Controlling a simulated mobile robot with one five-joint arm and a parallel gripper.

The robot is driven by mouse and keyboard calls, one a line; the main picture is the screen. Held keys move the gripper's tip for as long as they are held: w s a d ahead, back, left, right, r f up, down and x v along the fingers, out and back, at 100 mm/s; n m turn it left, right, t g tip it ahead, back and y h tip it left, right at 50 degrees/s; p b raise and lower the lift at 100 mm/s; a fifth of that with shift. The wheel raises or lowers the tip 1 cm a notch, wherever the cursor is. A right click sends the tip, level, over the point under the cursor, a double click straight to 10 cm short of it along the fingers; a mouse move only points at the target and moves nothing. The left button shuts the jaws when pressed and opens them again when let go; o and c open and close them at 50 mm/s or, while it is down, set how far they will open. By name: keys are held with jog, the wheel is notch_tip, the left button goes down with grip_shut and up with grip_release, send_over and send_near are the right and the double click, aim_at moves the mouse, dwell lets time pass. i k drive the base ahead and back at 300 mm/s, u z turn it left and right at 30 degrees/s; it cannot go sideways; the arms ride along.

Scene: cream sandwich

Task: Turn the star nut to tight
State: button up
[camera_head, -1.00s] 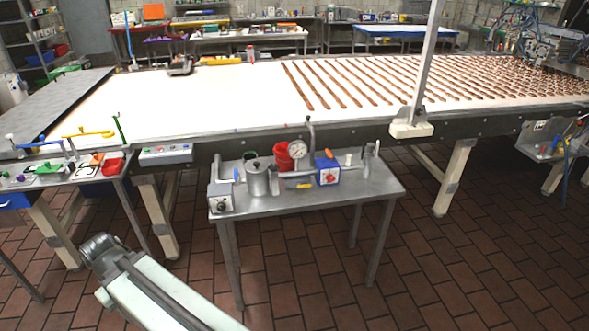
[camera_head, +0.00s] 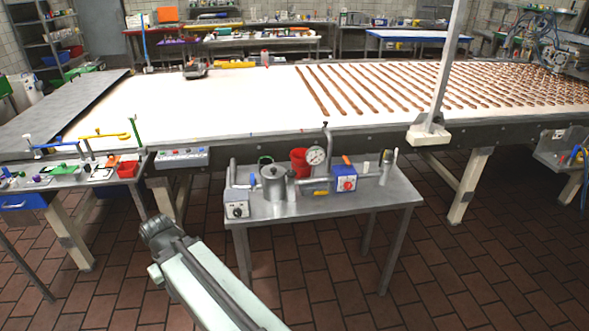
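I cannot pick out the star nut for certain. A small metal table (camera_head: 285,217) in front of the long conveyor carries a pipe assembly. On it I see a metal pot (camera_head: 273,184), a round white gauge (camera_head: 316,156), and a blue box (camera_head: 345,171) with a red knob (camera_head: 347,184) on its front. The knob is too small to tell its shape. A yellow handle (camera_head: 321,193) lies low on the pipework. My arm reaches in from the bottom, left of the table and apart from it; its gripper is not in view.
The conveyor (camera_head: 230,102) with rows of brown strips runs behind the table. A white post (camera_head: 446,75) stands at right. A side table (camera_head: 65,180) with coloured tools is at left. A grey box (camera_head: 237,208) sits at the small table's left corner. Tiled floor (camera_head: 330,290) in front is clear.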

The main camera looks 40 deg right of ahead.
aim_at(290, 174)
jog(key=i, duration=0.95)
